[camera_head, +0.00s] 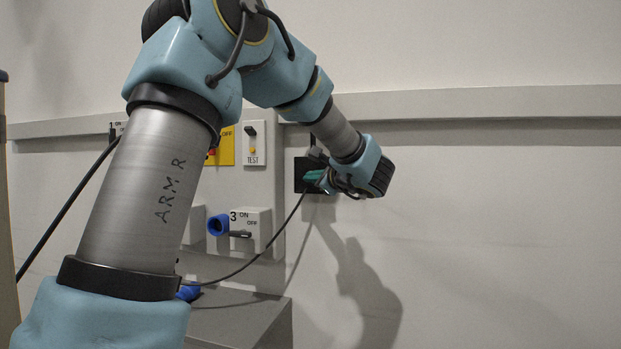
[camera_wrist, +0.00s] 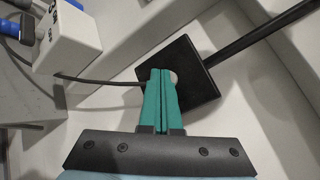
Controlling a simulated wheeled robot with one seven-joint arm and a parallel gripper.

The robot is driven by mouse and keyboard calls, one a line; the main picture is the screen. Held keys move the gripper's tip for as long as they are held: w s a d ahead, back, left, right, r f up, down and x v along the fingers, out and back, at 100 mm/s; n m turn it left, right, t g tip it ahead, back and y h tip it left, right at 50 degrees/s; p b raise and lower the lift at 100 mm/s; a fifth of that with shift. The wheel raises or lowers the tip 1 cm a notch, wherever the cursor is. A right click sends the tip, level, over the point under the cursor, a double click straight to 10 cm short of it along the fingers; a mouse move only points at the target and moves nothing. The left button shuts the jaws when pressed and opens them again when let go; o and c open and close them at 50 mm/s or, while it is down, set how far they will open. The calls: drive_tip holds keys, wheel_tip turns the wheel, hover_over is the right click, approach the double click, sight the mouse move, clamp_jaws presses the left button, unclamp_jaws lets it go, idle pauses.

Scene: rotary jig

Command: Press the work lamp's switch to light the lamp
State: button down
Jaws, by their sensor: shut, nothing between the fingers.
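A black square plate (camera_head: 300,186) is on the wall panel's right side, and it fills the middle of the wrist view (camera_wrist: 203,88). A pale round button (camera_wrist: 174,78) shows on the plate, partly hidden by my fingers; I take it for the lamp's switch. My gripper (camera_head: 308,175) has green fingers, shut together and empty. In the wrist view my fingertips (camera_wrist: 162,71) overlap the plate right beside the button's left edge. I cannot tell whether they touch it. A dark rod (camera_wrist: 255,36) runs from the plate to the upper right. No lit lamp head shows.
A TEST switch (camera_head: 254,143) and a yellow panel (camera_head: 226,150) are above. A black cable (camera_head: 240,270) hangs below. A grey box (camera_head: 245,318) stands low. The wall at right is clear.

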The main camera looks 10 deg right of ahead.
idle(0.4)
drive_tip(key=shift+s+a+b, duration=0.25)
drive_tip(key=shift+s+b, duration=0.2)
drive_tip(key=shift+b, duration=0.2)
drive_tip(key=shift+s, duration=0.1)
drive_tip(key=shift+s+a+b, duration=0.5)
drive_tip(key=shift+s, duration=0.35)
drive_tip(key=shift+s+a+b, duration=0.45)
drive_tip(key=shift+s+b, duration=0.05)
drive_tip(key=shift+s, duration=0.3)
drive_tip(key=shift+s+a+b, duration=0.5)
drive_tip(key=shift+s, duration=0.35)
